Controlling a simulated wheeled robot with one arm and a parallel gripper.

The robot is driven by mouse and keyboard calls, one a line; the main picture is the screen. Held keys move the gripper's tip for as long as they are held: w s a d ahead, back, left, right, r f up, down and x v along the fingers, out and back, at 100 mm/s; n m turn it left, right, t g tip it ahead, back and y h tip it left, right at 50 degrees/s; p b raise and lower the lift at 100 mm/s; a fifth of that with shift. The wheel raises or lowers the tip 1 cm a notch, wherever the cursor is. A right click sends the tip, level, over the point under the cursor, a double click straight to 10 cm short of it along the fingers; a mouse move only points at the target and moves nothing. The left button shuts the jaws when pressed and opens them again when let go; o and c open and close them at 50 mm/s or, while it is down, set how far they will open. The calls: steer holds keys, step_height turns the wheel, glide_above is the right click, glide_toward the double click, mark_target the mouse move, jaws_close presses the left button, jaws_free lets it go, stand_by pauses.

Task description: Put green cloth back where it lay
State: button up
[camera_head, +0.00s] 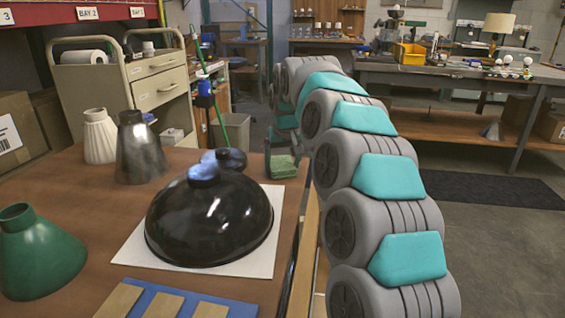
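The green cloth (283,167) is a small folded-looking green shape near the far right edge of the brown table. My gripper (281,151) is small and dark at the far end of my arm, right at the cloth. The cloth shows just below and between the finger parts. I cannot tell whether the fingers are closed on it, or whether it touches the table.
A black dome shade (212,222) stands on a white sheet (262,262), with a smaller dark shade (232,160) behind it. Grey metal (139,150), white (99,137) and green (38,258) shades stand at left. A blue board (243,309) with tan blocks lies in front.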

steer(key=shift+o, duration=0.7)
steer(key=shift+r, duration=0.25)
steer(key=a+v, duration=0.1)
steer(key=v, duration=1)
steer(key=shift+s+d+r+b, duration=0.2)
steer(key=shift+d+r+b, duration=0.2)
steer(key=shift+d+b, duration=0.1)
steer(key=s+d+f+g, duration=0.2)
steer(key=s+d+f, duration=0.2)
steer(key=s+f, duration=0.4)
steer(key=s+d+f+m+g, duration=0.1)
steer(key=s+d+f, duration=0.4)
steer(key=s, duration=1.8)
steer(key=s+d+f+m+g+h, duration=0.1)
steer(key=s+d+f+g, duration=0.2)
steer(key=s+f, duration=0.9)
steer(key=s+d, duration=0.1)
steer(key=s, duration=0.3)
steer(key=shift+d, duration=0.25)
